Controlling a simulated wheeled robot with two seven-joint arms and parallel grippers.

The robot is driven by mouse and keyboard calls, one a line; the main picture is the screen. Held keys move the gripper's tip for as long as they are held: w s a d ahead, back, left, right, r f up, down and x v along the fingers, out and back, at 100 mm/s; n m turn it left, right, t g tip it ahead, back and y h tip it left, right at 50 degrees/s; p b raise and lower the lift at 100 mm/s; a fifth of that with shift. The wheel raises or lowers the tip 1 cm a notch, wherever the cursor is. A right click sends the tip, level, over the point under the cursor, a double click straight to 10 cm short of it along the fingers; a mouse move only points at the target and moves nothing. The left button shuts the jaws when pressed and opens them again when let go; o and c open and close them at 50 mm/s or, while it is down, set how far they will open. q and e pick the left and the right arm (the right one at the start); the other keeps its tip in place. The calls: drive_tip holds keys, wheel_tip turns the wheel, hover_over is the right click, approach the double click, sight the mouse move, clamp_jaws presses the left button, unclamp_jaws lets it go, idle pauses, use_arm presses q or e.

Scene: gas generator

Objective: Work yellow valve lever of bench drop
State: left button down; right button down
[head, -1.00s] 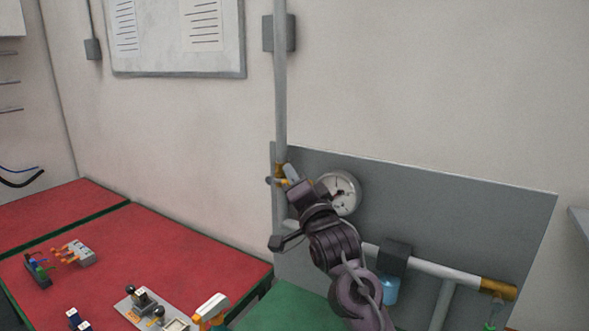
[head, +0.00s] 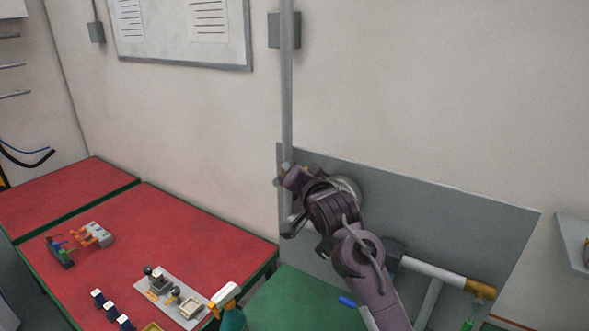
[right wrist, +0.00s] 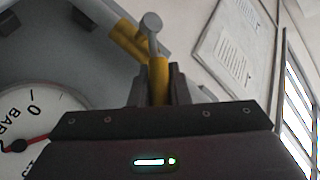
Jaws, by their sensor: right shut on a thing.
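The yellow valve lever (right wrist: 158,82) stands between the two dark fingers of my right gripper (right wrist: 157,92) in the right wrist view. The gripper is shut on it. The brass valve body (right wrist: 127,38) and grey pipe are just beyond. In the head view my right gripper (head: 287,176) is at the vertical grey pipe (head: 286,90), near the left edge of the grey panel. There the gripper and wrist hide most of the valve and the lever. My left gripper is in neither view.
A pressure gauge (right wrist: 25,130) is close beside the gripper; my arm mostly covers it in the head view. A white horizontal pipe (head: 432,271) with a brass end runs along the grey panel (head: 460,220). A red bench (head: 150,230) with small parts is at left.

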drive_tip(key=c, duration=1.4)
unclamp_jaws()
drive_tip(key=shift+o, duration=0.2)
drive_tip(key=shift+s+d+f+b, duration=0.1)
drive_tip(key=shift+s+d+b, duration=0.1)
drive_tip(key=shift+s+b, duration=0.3)
drive_tip(key=b+v, duration=0.2)
drive_tip(key=v, duration=0.4)
drive_tip(key=shift+s+b, duration=0.35)
drive_tip(key=shift+b, duration=0.05)
drive_tip(key=shift+d, duration=0.1)
